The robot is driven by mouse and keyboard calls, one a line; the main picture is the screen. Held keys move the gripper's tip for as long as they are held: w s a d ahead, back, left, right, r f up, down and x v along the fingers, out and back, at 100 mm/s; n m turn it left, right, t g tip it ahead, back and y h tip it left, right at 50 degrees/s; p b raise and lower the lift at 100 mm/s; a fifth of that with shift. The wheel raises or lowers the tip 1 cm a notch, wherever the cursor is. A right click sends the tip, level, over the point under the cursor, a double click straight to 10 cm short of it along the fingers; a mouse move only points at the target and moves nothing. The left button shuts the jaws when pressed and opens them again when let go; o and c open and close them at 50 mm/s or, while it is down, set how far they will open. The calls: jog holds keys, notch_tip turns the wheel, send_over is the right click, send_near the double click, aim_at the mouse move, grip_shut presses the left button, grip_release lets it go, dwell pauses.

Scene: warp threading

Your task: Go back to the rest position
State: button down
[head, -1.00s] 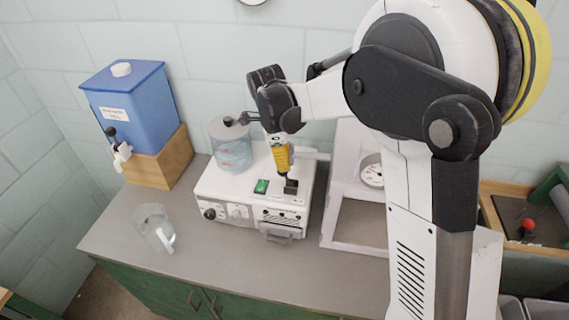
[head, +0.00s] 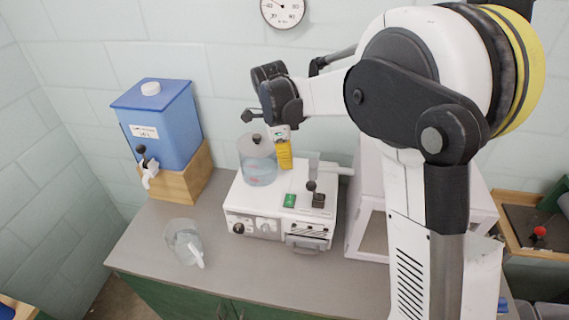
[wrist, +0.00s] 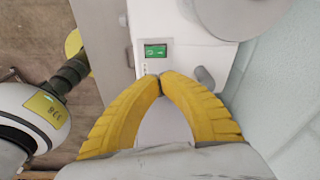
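My gripper (head: 285,166) points down above the back of a white machine (head: 262,205) on the counter in the head view. Its yellow fingers are shut with the tips together, and they also show in the wrist view (wrist: 162,77). I see nothing held between the tips. The white machine shows below the tips in the wrist view (wrist: 170,20), with a green switch (wrist: 155,51).
A clear lidded container (head: 258,162) stands at the machine's back left, close to my gripper. A blue water dispenser (head: 162,125) on a wooden block (head: 185,180) and a clear jug (head: 184,242) are further left. A white frame (head: 362,228) stands right of the machine. A gauge (head: 283,12) hangs above.

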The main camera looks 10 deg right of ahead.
jog(key=s+d+n+t+y+b, duration=0.1)
jog(key=s+d+n+t+b, duration=0.25)
jog(key=s+n+b, duration=0.65)
jog(key=s+d+f+n+t+b, duration=0.1)
jog(key=s+f+n+t+b, duration=0.1)
jog(key=s+f+n, duration=0.2)
jog(key=s+d+f+n+t+b, duration=0.1)
jog(key=s+f+n+b, duration=0.2)
jog(key=s+n, duration=0.3)
jog(key=shift+s+f+t+y+b, duration=0.35)
jog(key=shift+s+f+y, duration=0.05)
jog(key=shift+s, duration=1.8)
